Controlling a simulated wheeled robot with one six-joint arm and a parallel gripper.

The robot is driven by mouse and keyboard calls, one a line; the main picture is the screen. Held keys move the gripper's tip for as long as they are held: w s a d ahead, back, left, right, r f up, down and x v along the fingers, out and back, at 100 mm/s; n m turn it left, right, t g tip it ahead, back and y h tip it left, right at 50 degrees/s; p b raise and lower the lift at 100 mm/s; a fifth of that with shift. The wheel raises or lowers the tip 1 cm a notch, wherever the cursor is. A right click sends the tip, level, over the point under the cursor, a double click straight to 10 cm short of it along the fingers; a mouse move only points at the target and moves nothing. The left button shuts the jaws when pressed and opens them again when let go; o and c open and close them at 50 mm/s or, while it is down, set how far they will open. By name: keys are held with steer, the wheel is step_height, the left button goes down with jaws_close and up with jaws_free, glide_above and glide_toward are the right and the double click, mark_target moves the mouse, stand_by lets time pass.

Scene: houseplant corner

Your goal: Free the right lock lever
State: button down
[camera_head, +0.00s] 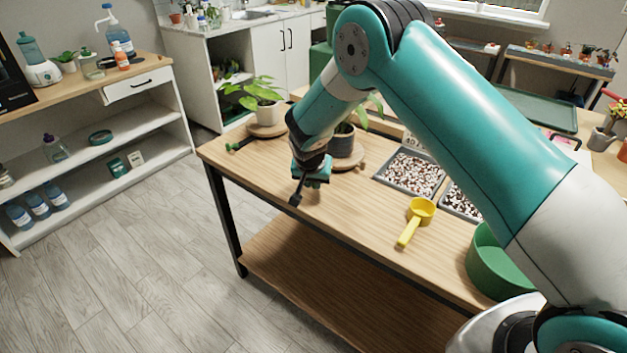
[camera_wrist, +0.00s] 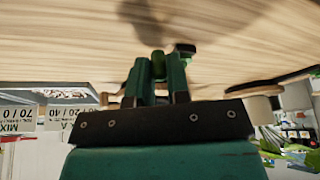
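My gripper (camera_head: 312,180) is low over the front edge of the wooden bench, near the middle plant. A dark stem with a black end piece (camera_head: 295,199) shows just below it; this appears to be the right lock lever. In the wrist view my gripper's fingers (camera_wrist: 160,77) stand close on both sides of a green knob (camera_wrist: 158,64), which fills the gap between them. A black piece (camera_wrist: 185,49) shows just past the fingertips. Exact contact is hard to see. A similar lever with a green knob (camera_head: 233,147) lies at the bench's left end.
Two potted plants stand on round wooden discs, one at the left (camera_head: 264,108) and one behind my gripper (camera_head: 342,138). A pebble tray (camera_head: 410,173), a yellow scoop (camera_head: 416,217) and a green tub (camera_head: 490,262) are to the right. The bench's front strip is mostly clear.

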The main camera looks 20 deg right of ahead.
steer(key=n, duration=0.1)
steer(key=d+n+y+b, duration=0.1)
steer(key=shift+w+f+n, duration=0.15)
steer(key=shift+n, duration=0.25)
steer(key=shift+w+d+n+t+y+b, duration=0.1)
steer(key=shift+d+n+t+y+b, duration=0.15)
steer(key=shift+n, duration=0.45)
steer(key=shift+a, duration=0.1)
steer(key=c, duration=1.1)
jaws_free()
steer(key=shift+r, duration=0.2)
steer(key=b+v, duration=0.1)
steer(key=v, duration=1.6)
steer(key=shift+r, duration=0.1)
